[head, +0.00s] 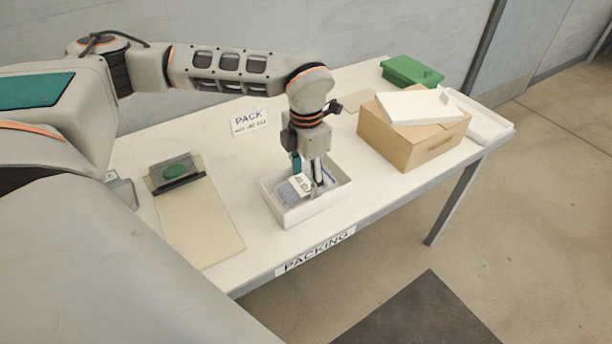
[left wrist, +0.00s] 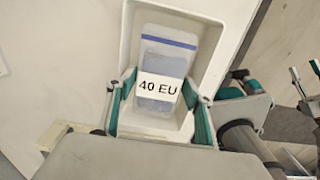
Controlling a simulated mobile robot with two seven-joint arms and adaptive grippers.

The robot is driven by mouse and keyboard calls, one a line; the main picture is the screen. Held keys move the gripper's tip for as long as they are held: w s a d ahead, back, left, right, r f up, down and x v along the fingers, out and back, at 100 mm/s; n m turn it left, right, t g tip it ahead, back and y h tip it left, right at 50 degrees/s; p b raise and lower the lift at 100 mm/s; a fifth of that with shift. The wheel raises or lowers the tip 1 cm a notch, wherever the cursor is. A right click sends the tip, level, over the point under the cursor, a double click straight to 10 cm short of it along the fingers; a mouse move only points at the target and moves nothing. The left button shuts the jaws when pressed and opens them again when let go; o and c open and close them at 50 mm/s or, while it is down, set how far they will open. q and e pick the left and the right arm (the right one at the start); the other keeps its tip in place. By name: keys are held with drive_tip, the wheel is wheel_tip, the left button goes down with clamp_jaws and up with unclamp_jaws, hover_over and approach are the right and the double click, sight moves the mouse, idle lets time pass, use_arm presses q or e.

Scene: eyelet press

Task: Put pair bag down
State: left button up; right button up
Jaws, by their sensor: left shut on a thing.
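The pair bag (head: 293,188) is a clear bag with a white label. In the left wrist view the bag (left wrist: 167,62) shows a blue band near its top and the label reads "40 EU". My left gripper (head: 309,182) points down, shut on the bag, one finger on each side. The bag is inside an open white box (head: 312,213) on the table, below the level of its rim as far as I can see. Whether the bag touches the box floor is hidden.
On the packing table (head: 230,150), a cardboard box (head: 408,143) with a white lid (head: 418,107) on top stands to the right. Behind it is a green box (head: 411,71). A pale board (head: 205,225) with a dark clip lies left.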

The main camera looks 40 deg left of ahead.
sight(306, 183)
use_arm(q)
drive_tip(key=shift+f, duration=0.25)
drive_tip(key=o, duration=0.9)
drive_tip(key=shift+r, duration=0.15)
drive_tip(key=shift+r, duration=0.25)
drive_tip(key=shift+r+p, duration=1)
drive_tip(key=shift+r, duration=5.25)
use_arm(e)
drive_tip(key=shift+s+a+r, duration=0.3)
drive_tip(key=shift+s+r, duration=0.05)
drive_tip(key=shift+r, duration=0.15)
drive_tip(key=shift+w+r, duration=0.2)
